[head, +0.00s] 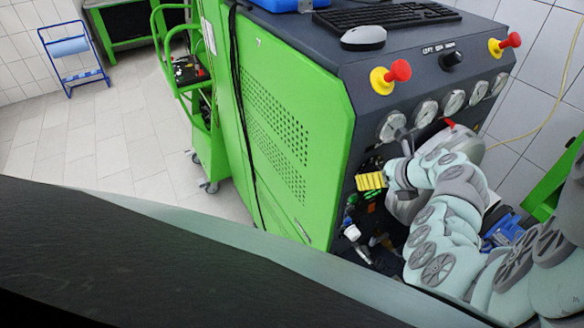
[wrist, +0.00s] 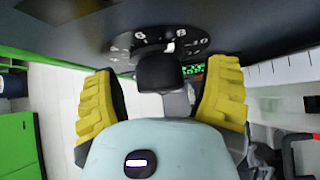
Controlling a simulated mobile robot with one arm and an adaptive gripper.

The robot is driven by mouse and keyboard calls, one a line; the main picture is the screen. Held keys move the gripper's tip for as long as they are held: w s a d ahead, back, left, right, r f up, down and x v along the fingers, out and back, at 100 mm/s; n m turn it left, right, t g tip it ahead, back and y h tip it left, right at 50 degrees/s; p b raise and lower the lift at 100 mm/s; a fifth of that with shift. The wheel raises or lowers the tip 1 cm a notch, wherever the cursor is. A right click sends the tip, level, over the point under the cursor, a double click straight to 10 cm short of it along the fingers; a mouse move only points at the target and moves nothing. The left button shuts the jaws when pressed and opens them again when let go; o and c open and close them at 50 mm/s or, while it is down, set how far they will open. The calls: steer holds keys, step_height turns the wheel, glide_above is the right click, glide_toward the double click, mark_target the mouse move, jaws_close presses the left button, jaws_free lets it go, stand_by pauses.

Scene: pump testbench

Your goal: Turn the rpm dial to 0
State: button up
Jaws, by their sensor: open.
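The rpm dial shows in the wrist view as a dark round scale (wrist: 150,42) with white numbers and a black knob (wrist: 162,72) in front. A white mark shows near the knob's top; I cannot tell which number it points to. My gripper (wrist: 168,78) is open, its yellow ribbed fingers on both sides of the knob with gaps between. In the head view, my gripper (head: 370,181) is before the front of the green and black testbench (head: 290,110), below the gauges. I cannot make out the rpm dial in the head view.
Several round gauges (head: 425,112) line the panel above my arm. Two red-and-yellow knobs (head: 391,76) and a black selector (head: 451,59) are above them. Pipes and fittings (head: 355,235) sit below my gripper.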

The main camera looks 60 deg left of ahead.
steer(key=shift+o, duration=0.2)
steer(key=shift+a, duration=0.1)
steer(key=c, duration=1.2)
